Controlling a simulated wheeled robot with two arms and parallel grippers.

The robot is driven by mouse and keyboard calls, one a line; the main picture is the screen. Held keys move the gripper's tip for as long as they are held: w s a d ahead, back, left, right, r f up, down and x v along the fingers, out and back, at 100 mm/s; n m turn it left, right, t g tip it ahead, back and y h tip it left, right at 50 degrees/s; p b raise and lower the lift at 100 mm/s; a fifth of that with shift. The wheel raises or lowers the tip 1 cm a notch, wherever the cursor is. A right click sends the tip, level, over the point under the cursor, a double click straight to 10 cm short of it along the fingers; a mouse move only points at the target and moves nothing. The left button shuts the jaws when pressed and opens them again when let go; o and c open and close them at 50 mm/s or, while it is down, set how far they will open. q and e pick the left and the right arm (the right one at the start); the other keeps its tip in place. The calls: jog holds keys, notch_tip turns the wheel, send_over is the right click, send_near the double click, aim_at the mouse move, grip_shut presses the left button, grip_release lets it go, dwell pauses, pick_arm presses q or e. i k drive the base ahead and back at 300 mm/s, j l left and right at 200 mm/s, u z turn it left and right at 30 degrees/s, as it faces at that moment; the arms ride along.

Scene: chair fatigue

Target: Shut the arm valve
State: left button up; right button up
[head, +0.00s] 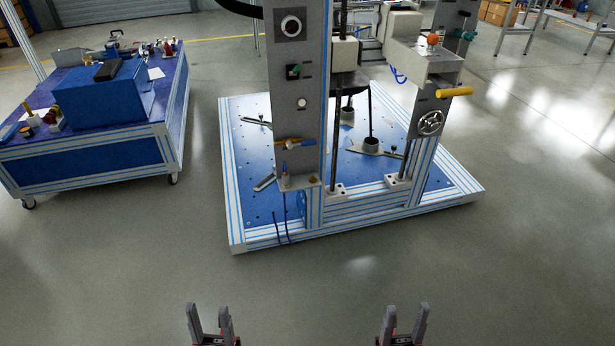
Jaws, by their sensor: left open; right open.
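The chair test rig (240,225) stands ahead with two grey columns. The left column has a small valve (290,143) with a lever that looks yellow and blue, lying roughly level. The right column carries a yellow handle (455,92) pointing right, a round handwheel (430,122) and an orange knob (433,40). I cannot tell which of these is the arm valve. My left gripper (208,312) and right gripper (406,312) are both open and empty at the bottom of the head view, over the floor, well short of the rig.
A blue workbench on casters (85,165) with a blue box (100,98) and tools stands at the left. The rig's raised base juts toward me. Blue hoses (280,220) hang below the left column. The floor (310,280) between me and the rig is clear.

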aim_at(303, 144)
jog(key=i+l, duration=0.45)
jog(key=i, duration=0.15)
jog(key=i+l, duration=0.5)
jog(key=i+z, duration=0.05)
jog(key=i, duration=0.05)
